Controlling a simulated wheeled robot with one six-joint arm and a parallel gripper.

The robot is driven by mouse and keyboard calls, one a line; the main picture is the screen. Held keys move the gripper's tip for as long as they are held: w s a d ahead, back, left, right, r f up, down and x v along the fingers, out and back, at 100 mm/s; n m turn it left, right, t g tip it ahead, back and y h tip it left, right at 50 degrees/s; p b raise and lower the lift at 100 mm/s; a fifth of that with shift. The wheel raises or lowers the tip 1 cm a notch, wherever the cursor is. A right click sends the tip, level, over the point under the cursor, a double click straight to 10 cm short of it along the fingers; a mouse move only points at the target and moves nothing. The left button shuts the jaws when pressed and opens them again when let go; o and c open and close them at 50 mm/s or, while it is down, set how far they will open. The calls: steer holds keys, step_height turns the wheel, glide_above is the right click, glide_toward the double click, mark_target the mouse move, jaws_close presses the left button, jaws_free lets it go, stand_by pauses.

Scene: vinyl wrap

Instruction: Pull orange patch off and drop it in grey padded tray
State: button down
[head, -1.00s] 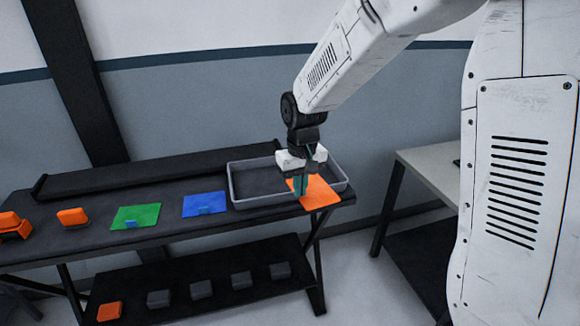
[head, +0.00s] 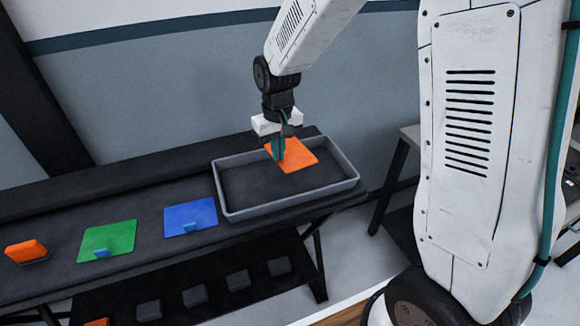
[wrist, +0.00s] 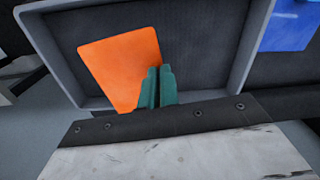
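The orange patch (head: 297,156) is a flat square sheet, held at its edge over the back part of the grey padded tray (head: 291,204). My gripper (head: 278,149) has teal fingers that are close together on the patch's near edge. In the wrist view the patch (wrist: 117,66) extends out from the fingers (wrist: 158,88) over the tray's dark lining, inside the grey rim (wrist: 52,62). I cannot tell how high the patch is above the lining. Nothing else lies in the tray.
A blue patch (head: 190,215) and a green patch (head: 108,238) lie on the dark table left of the tray, each with a small blue tab. An orange block (head: 26,251) sits further left. Several dark blocks stand on the lower shelf (head: 210,272). A lighter table stands at right.

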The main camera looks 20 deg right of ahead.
steer(key=shift+f, duration=1.95)
steer(key=c, duration=1.6)
jaws_free()
steer(key=shift+o, duration=0.2)
step_height(320, 180, up, 8)
steer(key=shift+d+f, duration=0.1)
steer(key=shift+d, duration=0.05)
